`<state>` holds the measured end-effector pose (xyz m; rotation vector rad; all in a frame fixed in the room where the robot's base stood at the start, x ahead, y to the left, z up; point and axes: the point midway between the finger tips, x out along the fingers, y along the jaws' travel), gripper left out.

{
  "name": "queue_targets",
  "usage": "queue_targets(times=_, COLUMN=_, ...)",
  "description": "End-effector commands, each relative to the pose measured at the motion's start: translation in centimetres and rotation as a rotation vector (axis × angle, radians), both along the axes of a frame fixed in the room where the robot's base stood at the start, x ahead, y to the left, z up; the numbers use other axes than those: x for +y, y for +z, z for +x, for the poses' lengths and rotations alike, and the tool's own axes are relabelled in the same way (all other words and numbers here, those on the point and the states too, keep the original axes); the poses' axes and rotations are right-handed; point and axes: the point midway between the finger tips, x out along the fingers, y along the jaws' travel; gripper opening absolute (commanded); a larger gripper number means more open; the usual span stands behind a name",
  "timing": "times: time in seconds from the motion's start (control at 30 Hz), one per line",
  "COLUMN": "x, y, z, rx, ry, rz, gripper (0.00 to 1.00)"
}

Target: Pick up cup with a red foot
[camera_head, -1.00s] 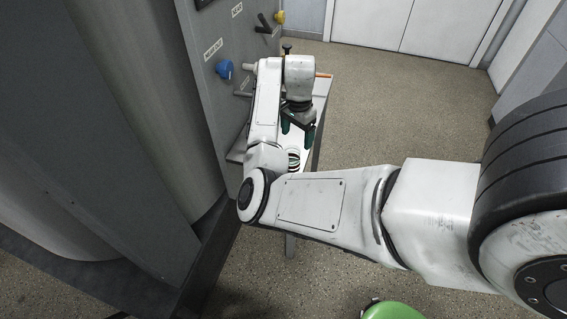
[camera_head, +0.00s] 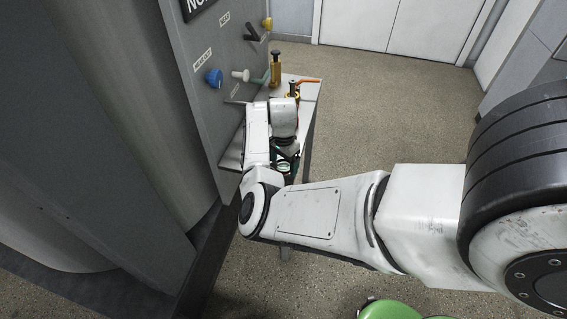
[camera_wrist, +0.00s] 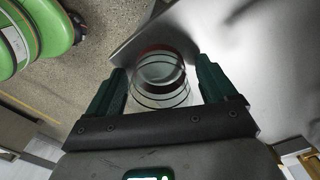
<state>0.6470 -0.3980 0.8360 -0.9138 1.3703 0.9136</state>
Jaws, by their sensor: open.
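The cup (camera_wrist: 160,93) looks clear, with dark rings and a red band at its far end, in the wrist view. It is on a pale metal table (camera_wrist: 262,55), close to the table's edge. My gripper (camera_wrist: 160,66) is open, with one green finger on each side of the cup and a visible gap at each side. I cannot tell how deep the cup is between the fingers. In the head view my gripper (camera_head: 284,160) is over the near part of the table, and the cup's pale rim (camera_head: 284,168) shows only in part behind my arm.
A grey panel with a blue knob (camera_head: 213,78) and a yellow knob (camera_head: 267,23) stands left of the table. A brass bottle (camera_head: 276,69) and an orange-handled item (camera_head: 306,82) are at the table's far end. A green rounded object (camera_head: 388,309) is on the floor.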

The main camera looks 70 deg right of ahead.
Motion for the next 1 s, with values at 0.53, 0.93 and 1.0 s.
queue_targets(times=0.53, x=0.0, y=0.04, z=-0.01, rx=0.001, ry=0.0, rz=0.0, gripper=0.42)
queue_targets(times=0.93, x=0.0, y=0.11, z=0.0, rx=0.0, ry=0.001, rz=0.0, gripper=0.28)
queue_targets(times=1.0, x=0.0, y=0.27, z=0.01, rx=0.0, ry=0.001, rz=0.0, gripper=0.28)
